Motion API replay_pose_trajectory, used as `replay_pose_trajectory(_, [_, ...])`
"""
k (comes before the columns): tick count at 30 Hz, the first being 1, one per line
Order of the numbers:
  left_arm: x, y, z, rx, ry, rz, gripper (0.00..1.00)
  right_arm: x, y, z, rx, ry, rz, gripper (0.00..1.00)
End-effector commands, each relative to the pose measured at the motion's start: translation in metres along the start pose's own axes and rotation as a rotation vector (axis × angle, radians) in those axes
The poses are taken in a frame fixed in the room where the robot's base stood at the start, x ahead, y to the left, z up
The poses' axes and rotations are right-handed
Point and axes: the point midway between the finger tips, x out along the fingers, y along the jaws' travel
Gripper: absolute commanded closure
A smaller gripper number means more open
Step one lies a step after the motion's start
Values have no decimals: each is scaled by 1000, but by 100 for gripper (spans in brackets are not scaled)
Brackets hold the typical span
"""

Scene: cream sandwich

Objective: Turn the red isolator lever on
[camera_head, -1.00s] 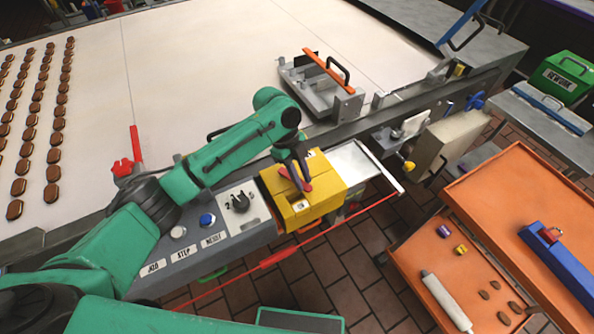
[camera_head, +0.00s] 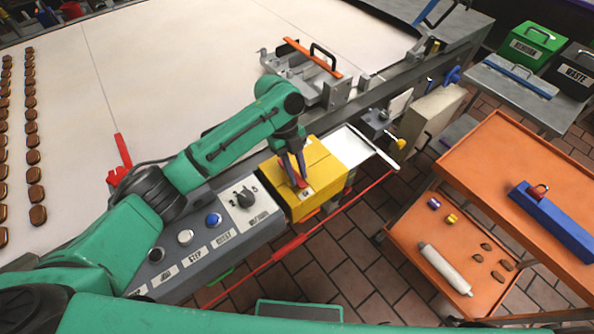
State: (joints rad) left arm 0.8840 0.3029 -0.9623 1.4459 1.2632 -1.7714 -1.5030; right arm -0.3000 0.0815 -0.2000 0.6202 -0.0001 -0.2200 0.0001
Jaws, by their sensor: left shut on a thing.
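The yellow isolator box (camera_head: 328,172) stands at the right end of the grey control panel (camera_head: 205,243), beside the conveyor. The red isolator lever (camera_head: 301,184) is on its top face, mostly hidden by my fingers. My left gripper (camera_head: 298,180) reaches down onto the box from the left and is shut on the lever. A small pale label or window (camera_head: 306,194) shows just in front of the lever. I cannot read its marking. My right gripper is not in view.
The panel has a black selector knob (camera_head: 245,197) and several buttons, including a blue one (camera_head: 213,220). A red bar (camera_head: 290,247) runs along the front. A metal fixture (camera_head: 322,85) sits on the conveyor edge. An orange cart (camera_head: 480,180) stands at the right.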

Motion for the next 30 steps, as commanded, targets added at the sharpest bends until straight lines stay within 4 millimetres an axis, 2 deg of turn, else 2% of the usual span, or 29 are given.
replay_pose_trajectory(5, [-2, -1, 0, 3, -3, -3, 100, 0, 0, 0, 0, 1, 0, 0])
replay_pose_trajectory(6, [-2, -1, 0, 3, -3, -3, 61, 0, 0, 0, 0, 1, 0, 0])
replay_pose_trajectory(7, [-2, -1, 0, 3, -2, -3, 50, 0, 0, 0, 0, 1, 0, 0])
replay_pose_trajectory(8, [-2, -1, 0, 3, -2, -3, 43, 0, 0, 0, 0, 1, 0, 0])
replay_pose_trajectory(17, [-1, 0, 0, 1, -1, -1, 43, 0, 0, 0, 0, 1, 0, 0])
replay_pose_trajectory(20, [-6, 0, 1, 0, -1, -2, 43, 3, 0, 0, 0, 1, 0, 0])
replay_pose_trajectory(23, [-21, -1, 2, 1, -3, -4, 43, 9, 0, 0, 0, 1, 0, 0])
replay_pose_trajectory(26, [-46, -1, 2, 1, -4, -6, 43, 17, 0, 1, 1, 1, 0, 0])
replay_pose_trajectory(30, [-88, -1, 2, 3, -4, -6, 43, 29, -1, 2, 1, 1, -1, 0])
